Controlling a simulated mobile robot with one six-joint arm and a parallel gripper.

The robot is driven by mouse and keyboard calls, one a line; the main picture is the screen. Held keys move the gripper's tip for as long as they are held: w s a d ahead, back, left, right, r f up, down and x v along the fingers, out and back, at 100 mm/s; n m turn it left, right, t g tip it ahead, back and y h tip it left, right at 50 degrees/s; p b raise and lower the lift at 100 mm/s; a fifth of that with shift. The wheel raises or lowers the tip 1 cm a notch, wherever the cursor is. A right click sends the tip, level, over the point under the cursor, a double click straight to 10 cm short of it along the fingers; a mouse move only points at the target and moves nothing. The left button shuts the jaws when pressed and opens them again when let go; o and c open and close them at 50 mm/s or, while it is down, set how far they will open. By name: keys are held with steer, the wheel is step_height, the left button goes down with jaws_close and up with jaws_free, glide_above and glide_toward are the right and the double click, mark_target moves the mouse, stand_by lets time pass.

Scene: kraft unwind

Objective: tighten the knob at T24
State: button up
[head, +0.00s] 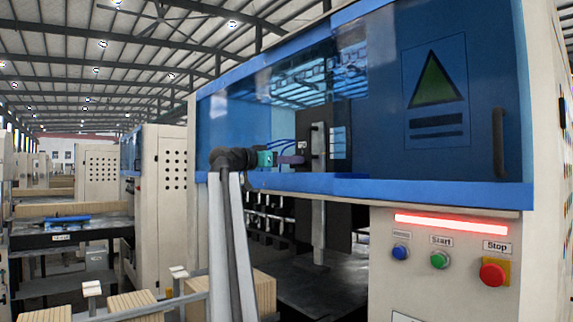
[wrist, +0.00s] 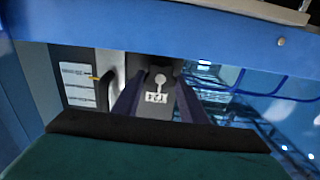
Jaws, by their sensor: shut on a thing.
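My gripper (head: 290,157) reaches in at the blue machine's opening, in front of a dark upright panel. In the wrist view its two dark purple fingers (wrist: 158,84) stand on either side of a small grey knob (wrist: 159,79), and they are shut on it. A small white label (wrist: 157,98) shows by the knob, its print too blurred to read surely. The label also shows above the fingers in the head view (head: 303,145). The knob itself is hidden in the head view, and its turned position cannot be told.
The blue machine hood (head: 440,188) spans above and right of my arm. A dark handle (wrist: 106,89) stands close to the left finger in the wrist view. A red Stop button (head: 492,272) and a green Start button (head: 439,260) sit at lower right.

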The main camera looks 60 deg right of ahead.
steer(key=shift+f, duration=0.35)
steer(key=o, duration=1.1)
steer(key=shift+w, duration=0.1)
steer(key=shift+c, duration=0.2)
steer(key=shift+r, duration=0.1)
steer(key=b+v, duration=0.4)
steer(key=v, duration=0.9)
steer(key=shift+a, duration=0.4)
steer(key=shift+r, duration=0.15)
steer(key=shift+w, duration=0.1)
